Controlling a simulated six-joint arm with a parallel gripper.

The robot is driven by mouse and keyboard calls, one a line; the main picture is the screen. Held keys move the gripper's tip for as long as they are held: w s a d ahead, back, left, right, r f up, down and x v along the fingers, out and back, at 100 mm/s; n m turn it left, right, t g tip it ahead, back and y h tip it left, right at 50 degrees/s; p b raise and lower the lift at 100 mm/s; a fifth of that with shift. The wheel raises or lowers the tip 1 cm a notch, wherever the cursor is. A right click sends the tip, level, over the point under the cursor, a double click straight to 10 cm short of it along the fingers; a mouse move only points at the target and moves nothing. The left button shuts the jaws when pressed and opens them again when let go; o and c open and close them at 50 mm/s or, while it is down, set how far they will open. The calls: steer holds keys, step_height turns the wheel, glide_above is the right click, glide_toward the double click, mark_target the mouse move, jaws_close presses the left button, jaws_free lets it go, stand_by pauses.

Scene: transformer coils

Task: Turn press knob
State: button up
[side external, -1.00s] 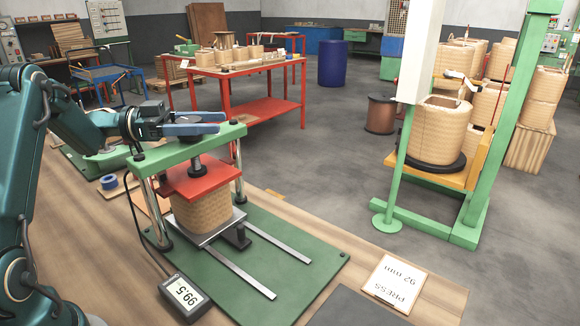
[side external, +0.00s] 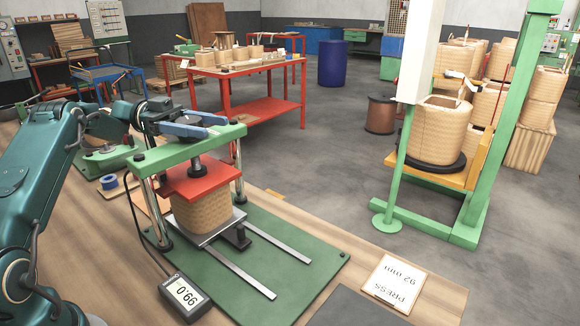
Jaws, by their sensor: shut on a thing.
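The press has a green crossbeam (side external: 158,156), chrome posts and a red plate (side external: 203,180) resting on a tan wound coil (side external: 200,212). The press knob sits on top of the crossbeam, mostly hidden by my gripper. My gripper (side external: 193,124), with blue-grey fingers, is shut on the knob from above the beam. The screw (side external: 196,165) runs from the beam down to the red plate. A dark gauge (side external: 184,298) on a cable at the front seems to read 99.0. A card (side external: 398,279) on the right reads PRESS 92 mm.
The green base plate (side external: 290,235) with two metal rails lies on the wooden bench. A roll of blue tape (side external: 109,182) sits left of the press. A dark mat (side external: 350,308) lies at the front. A green stand with a large coil (side external: 436,130) rises beyond the bench.

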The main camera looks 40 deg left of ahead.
stand_by(0.3)
steer(key=o, duration=1.4)
steer(key=shift+n+t, duration=0.3)
steer(key=shift+t, duration=0.2)
